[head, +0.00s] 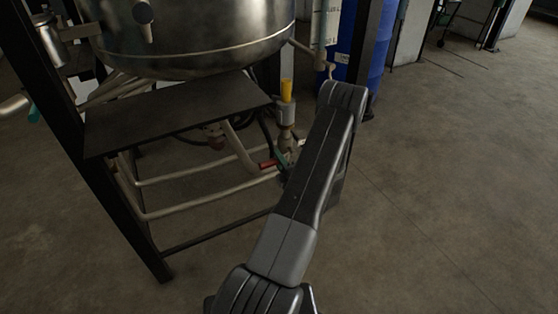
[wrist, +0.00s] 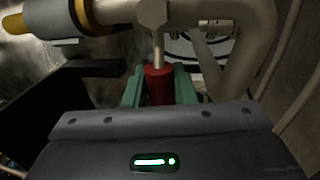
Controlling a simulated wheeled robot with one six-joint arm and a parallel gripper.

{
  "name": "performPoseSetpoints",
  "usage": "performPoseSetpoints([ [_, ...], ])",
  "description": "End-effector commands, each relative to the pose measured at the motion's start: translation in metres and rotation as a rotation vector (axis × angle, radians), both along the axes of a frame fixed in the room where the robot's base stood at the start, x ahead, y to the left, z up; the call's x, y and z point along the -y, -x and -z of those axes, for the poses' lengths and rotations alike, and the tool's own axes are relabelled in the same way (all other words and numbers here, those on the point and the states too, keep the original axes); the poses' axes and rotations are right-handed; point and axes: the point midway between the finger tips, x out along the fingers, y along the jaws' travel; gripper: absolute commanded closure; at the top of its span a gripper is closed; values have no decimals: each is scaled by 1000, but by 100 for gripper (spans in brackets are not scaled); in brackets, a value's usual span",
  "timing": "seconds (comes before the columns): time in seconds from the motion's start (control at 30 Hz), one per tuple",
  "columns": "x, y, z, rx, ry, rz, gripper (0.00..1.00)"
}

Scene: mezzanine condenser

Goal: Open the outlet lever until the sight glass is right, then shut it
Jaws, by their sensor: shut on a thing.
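The outlet lever has a red grip (wrist: 158,84) on a thin pale stem that runs up to a pipe fitting in the wrist view. My gripper (wrist: 159,92) is shut on that grip, with a green fingertip on each side of it. In the head view the red lever (head: 267,164) shows beside my gripper (head: 279,160), low under the vessel and partly hidden by my arm. A pale upright tube (head: 319,25) with markings beside it stands right of the vessel and may be the sight glass. I cannot read a level in it.
A steel vessel (head: 190,35) stands above a dark plate (head: 180,112) on a black frame. Pale pipes (head: 200,208) run beneath. A yellow-topped fitting (head: 286,92) stands above the lever. A blue drum (head: 377,60) is behind. The floor at right is clear.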

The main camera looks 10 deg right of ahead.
Motion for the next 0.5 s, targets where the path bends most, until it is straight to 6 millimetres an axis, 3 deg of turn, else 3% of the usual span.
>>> performPoseSetpoints([
  [0.37, 1, 0, -1, 0, -7, 2, 100],
  [0.4, 1, 0, -1, 0, -7, 2, 74],
  [0.5, 1, 0, -1, 0, -6, 2, 56],
])
